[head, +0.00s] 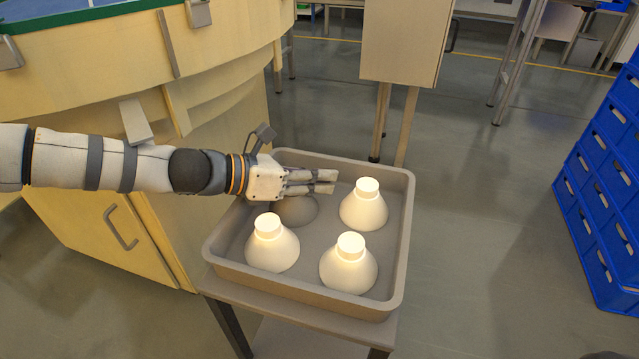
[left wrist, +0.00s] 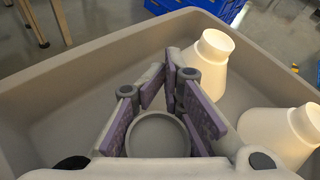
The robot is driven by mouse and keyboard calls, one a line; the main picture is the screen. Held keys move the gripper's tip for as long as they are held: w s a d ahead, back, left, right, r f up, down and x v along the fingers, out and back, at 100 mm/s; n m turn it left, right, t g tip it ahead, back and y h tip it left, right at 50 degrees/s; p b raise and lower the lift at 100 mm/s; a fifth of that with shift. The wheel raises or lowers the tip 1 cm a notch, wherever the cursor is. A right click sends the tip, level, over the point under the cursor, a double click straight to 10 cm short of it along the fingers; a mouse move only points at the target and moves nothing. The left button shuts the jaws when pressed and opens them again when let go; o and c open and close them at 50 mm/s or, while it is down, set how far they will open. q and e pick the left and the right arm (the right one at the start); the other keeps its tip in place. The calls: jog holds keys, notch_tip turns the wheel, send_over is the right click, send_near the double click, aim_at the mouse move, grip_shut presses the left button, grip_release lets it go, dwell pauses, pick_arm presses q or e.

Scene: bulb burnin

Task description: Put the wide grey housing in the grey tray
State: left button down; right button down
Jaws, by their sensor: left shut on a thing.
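The wide grey housing (head: 297,211) is a dull grey cone low inside the grey tray (head: 408,215), in the back left part. My left gripper (head: 326,182) reaches in from the left above it and hides its top. In the left wrist view the housing's round grey rim (left wrist: 158,127) sits between the purple-padded fingers (left wrist: 166,98), which are shut on it. The housing appears to be at the tray floor, but I cannot tell whether it touches. My right gripper is not in view.
Three glowing white housings stand upright in the tray: back right (head: 364,206), front left (head: 271,245) and front right (head: 348,266). The tray is on a small stand (head: 285,313). A curved wooden bench (head: 90,75) is at left, blue crates (head: 606,190) at right.

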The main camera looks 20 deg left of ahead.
pick_arm(q)
jog(key=shift+r, duration=0.1)
jog(key=shift+f, duration=0.2)
jog(key=c, duration=1.6)
grip_release()
jog(key=shift+c, duration=0.2)
jog(key=shift+r, duration=0.1)
